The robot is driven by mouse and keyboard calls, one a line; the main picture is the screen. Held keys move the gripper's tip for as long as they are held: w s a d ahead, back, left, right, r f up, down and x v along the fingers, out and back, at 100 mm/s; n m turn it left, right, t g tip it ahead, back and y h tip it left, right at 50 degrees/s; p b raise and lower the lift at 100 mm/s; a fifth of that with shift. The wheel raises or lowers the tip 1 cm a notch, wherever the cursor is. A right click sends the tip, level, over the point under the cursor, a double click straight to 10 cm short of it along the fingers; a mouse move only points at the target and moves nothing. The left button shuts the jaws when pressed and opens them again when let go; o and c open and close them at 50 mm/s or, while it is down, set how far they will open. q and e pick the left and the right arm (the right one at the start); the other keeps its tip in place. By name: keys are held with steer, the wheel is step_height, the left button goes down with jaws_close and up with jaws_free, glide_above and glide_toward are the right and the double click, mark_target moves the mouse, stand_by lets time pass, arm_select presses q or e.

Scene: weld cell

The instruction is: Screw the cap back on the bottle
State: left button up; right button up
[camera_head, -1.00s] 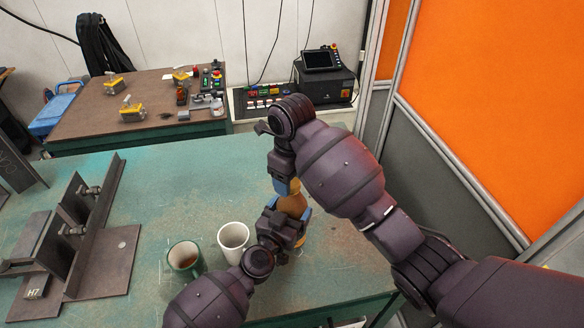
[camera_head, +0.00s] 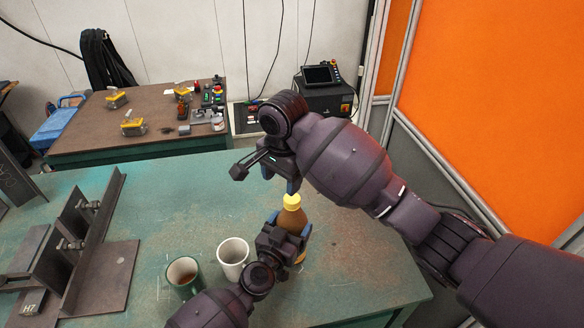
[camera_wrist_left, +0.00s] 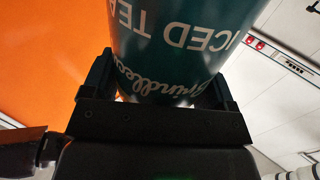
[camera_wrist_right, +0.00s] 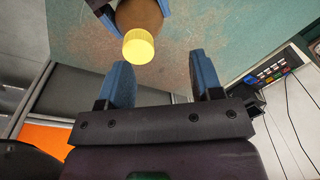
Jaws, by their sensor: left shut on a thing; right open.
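My right gripper (camera_head: 279,178) is above and a little behind the cap, open and empty. In the right wrist view the cap (camera_wrist_right: 138,46) lies beyond the open fingertips (camera_wrist_right: 162,72), apart from them. How tightly the cap sits cannot be told.
A white mug (camera_head: 233,252) and a green mug with brown liquid (camera_head: 184,273) stand left of the bottle. A steel angle fixture (camera_head: 100,245) lies at the table's left. The table behind the mugs is clear.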

steer(key=r+n, duration=0.1)
steer(key=n, duration=0.8)
steer(key=r+n, duration=0.1)
steer(key=n, duration=1.7)
steer(key=shift+s+d+r, duration=0.25)
steer(key=shift+d+r, duration=0.1)
steer(key=shift+r, duration=0.05)
steer(key=n, duration=0.5)
steer(key=shift+s+d+r+n+g+h, duration=0.1)
steer(key=shift+d+r+n+g+h, duration=0.05)
steer(key=shift+d+n+g+h, duration=0.2)
steer(key=n, duration=0.4)
steer(key=shift+s+d+r, duration=0.1)
steer(key=shift+d+r, duration=0.05)
steer(key=shift+d, duration=0.25)
